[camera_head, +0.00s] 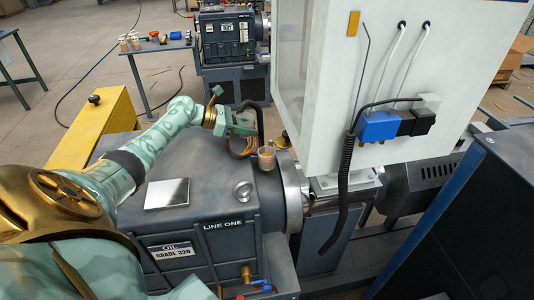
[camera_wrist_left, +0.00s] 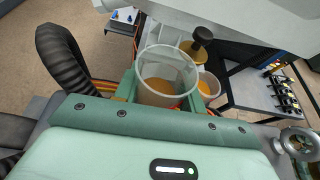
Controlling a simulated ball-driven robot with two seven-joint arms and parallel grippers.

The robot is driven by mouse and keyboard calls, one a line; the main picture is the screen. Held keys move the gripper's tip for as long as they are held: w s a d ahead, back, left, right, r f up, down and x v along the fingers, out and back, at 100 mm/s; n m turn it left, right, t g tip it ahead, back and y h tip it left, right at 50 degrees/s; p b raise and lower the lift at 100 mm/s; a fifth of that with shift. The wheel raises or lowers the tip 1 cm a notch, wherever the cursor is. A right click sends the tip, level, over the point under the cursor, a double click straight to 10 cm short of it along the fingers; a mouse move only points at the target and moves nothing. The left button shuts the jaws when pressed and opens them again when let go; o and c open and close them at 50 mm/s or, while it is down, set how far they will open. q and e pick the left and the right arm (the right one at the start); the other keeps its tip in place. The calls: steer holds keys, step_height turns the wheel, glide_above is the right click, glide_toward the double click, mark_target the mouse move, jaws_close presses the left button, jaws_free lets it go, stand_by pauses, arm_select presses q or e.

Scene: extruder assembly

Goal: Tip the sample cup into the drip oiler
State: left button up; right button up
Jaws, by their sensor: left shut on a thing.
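My left gripper (camera_head: 246,126) is above the far edge of the grey gearbox housing. In the left wrist view its green fingers (camera_wrist_left: 165,98) are shut on a clear cup, the sample cup (camera_wrist_left: 168,68), with amber liquid low inside. In the head view the held cup is hard to make out. A smaller clear cup with amber liquid, seemingly the drip oiler (camera_head: 267,157), stands on the housing to the lower right of the gripper. It also shows in the left wrist view (camera_wrist_left: 208,86), just right of the held cup. My right gripper is out of view.
A brass piece with a black knob (camera_wrist_left: 200,40) is beside the oiler. A ribbed black hose (camera_wrist_left: 62,60) is left of the gripper. A silver plate (camera_head: 167,194) and round metal cap (camera_head: 243,190) lie on the housing. A white cabinet (camera_head: 400,80) stands close on the right.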

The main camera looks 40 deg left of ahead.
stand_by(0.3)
arm_select(q)
steer(key=shift+b, duration=0.45)
steer(key=shift+d+m+y+p, duration=0.4)
steer(key=shift+y+p, duration=0.1)
steer(key=shift+p, duration=0.25)
steer(key=shift+s+d+r+m+t+y+p, duration=0.15)
steer(key=shift+d+r+m+y+p, duration=0.5)
steer(key=shift+m+y+p, duration=0.6)
steer(key=shift+s+d+r+m+t+y+p, duration=0.15)
steer(key=shift+d+r+m+y+p, duration=0.4)
steer(key=shift+y, duration=1.15)
steer(key=shift+s+d+r+m+t+y+p, duration=0.15)
steer(key=shift+d+r+m+y+p, duration=0.15)
steer(key=shift+d+m+y+p, duration=0.95)
